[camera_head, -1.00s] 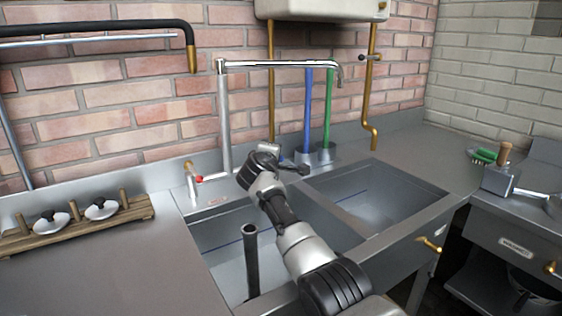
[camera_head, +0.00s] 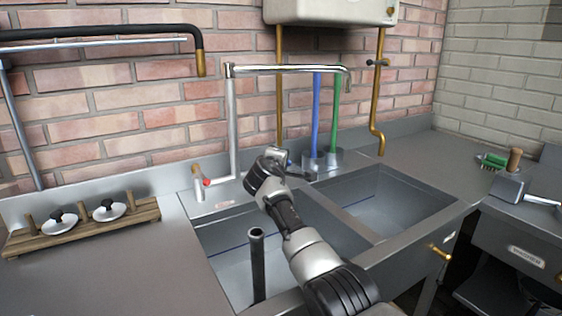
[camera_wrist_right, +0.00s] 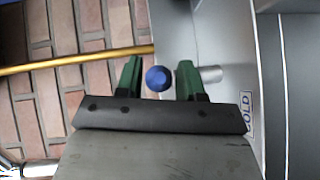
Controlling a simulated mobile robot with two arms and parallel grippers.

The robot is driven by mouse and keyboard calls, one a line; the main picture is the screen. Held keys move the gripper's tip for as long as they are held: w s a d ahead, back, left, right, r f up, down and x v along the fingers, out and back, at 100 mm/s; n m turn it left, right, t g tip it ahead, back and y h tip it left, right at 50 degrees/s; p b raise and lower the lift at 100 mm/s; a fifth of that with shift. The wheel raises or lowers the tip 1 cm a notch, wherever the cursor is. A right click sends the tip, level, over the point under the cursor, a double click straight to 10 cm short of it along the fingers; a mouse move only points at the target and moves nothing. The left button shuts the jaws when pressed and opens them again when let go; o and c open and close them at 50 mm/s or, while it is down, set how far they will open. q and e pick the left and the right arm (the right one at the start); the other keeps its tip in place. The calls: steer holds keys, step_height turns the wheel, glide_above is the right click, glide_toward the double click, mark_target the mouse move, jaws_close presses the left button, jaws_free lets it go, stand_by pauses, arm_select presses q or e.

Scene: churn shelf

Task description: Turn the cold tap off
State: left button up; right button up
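The cold tap's round blue knob (camera_wrist_right: 158,78) shows in the right wrist view, with a metallic tap part (camera_wrist_right: 211,74) to its right. My right gripper (camera_wrist_right: 160,65) is open, its two green fingers on either side of the knob with a small gap at each side. A COLD label (camera_wrist_right: 247,112) is on the metal surface nearby. In the head view my right arm reaches over the sink to the back ledge, and its wrist mostly hides the cold tap. My left gripper is not in view.
The tap with the red mark (camera_head: 207,182) stands left of the tall spout (camera_head: 232,125). Two sink basins (camera_head: 385,205) lie below my arm. A black upright pipe (camera_head: 257,262) stands in the left basin. A blue pole (camera_head: 316,110) and a green pole (camera_head: 335,115) rise behind.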

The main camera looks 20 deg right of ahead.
steer(key=shift+r, duration=0.15)
steer(key=shift+r, duration=0.25)
steer(key=r, duration=0.2)
steer(key=r+p, duration=0.1)
steer(key=shift+d+r, duration=0.25)
steer(key=shift+d, duration=0.05)
steer(key=o, duration=0.6)
steer(key=s+d+r, duration=0.1)
steer(key=s+d+r+p, duration=0.1)
steer(key=d, duration=0.1)
steer(key=shift+r, duration=0.35)
steer(key=shift+s+d+r, duration=0.55)
steer(key=shift+s+r, duration=0.15)
steer(key=shift+s, duration=0.15)
steer(key=c, duration=0.5)
steer(key=s+d+r, duration=0.1)
steer(key=s+d, duration=0.1)
steer(key=s, duration=0.1)
steer(key=s+d+r, duration=0.1)
steer(key=shift+s+d+r, duration=0.1)
steer(key=shift+s+r, duration=0.2)
steer(key=shift+c, duration=0.5)
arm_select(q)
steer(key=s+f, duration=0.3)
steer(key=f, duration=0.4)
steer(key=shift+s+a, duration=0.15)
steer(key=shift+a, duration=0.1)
arm_select(e)
steer(key=shift+s+d, duration=0.1)
steer(key=shift+d, duration=0.1)
